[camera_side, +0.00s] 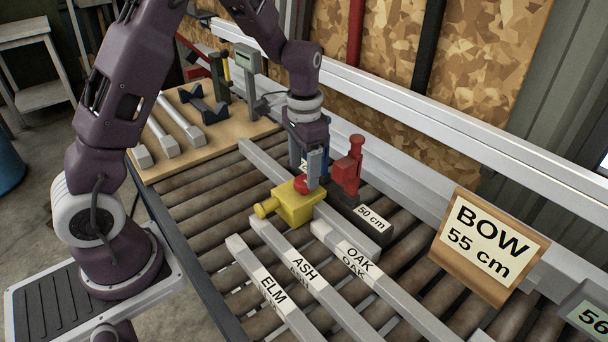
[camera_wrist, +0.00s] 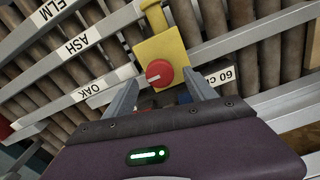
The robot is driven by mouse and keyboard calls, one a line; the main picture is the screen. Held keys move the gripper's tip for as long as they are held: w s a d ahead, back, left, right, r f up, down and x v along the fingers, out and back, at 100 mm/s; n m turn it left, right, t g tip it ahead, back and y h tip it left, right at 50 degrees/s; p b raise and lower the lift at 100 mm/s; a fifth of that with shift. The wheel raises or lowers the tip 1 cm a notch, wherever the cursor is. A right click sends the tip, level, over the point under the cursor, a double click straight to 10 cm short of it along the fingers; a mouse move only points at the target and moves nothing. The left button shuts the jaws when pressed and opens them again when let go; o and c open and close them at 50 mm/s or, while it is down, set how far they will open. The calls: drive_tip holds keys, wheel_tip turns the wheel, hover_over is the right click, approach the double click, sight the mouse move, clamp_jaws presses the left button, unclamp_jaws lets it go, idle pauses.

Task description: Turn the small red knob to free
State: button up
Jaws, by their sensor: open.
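The small red knob (camera_side: 303,184) sits on top of a yellow block (camera_side: 290,205), which has a round yellow stub on its left side. The block rests on a grey bar. In the wrist view the red knob (camera_wrist: 160,73) is round, with a white line running from its middle towards the left. My gripper (camera_side: 315,175) points down right at the knob. In the side view a finger hides part of the knob.
Bars labelled ELM, ASH and OAK (camera_side: 357,258) lie on the rollers in front. A BOW 55 cm sign (camera_side: 487,240) stands at right. A wooden board with tools lies at the back left.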

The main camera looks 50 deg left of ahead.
sight(304, 184)
wheel_tip(304, 184, down, 2)
drive_tip(key=shift+f, duration=0.2)
drive_tip(key=c, duration=1.4)
